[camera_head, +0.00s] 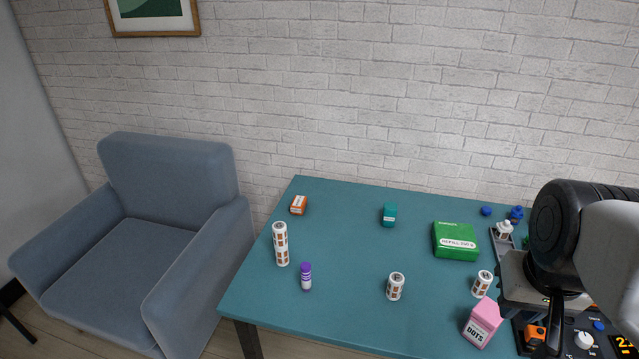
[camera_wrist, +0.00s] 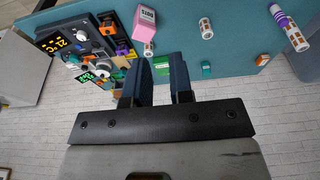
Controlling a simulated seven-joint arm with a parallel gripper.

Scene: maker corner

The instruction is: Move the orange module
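An orange module (camera_head: 535,334) with a dark part sits on the black device at the lower right of the head view, just below my gripper. In the wrist view an orange block (camera_wrist: 108,28) shows on the device at the upper left, and a second orange piece lies near it. A separate orange-and-white box (camera_head: 299,204) lies at the far left corner of the table; it also shows at the right of the wrist view (camera_wrist: 263,60). My gripper (camera_wrist: 161,62) is open, with an empty gap between its fingers.
The black device (camera_head: 566,350) has a display and knobs, partly behind my arm. A pink box (camera_head: 481,324), a green box (camera_head: 455,241) and a small patterned cylinder (camera_head: 482,284) stand left of it. The table's middle is mostly clear.

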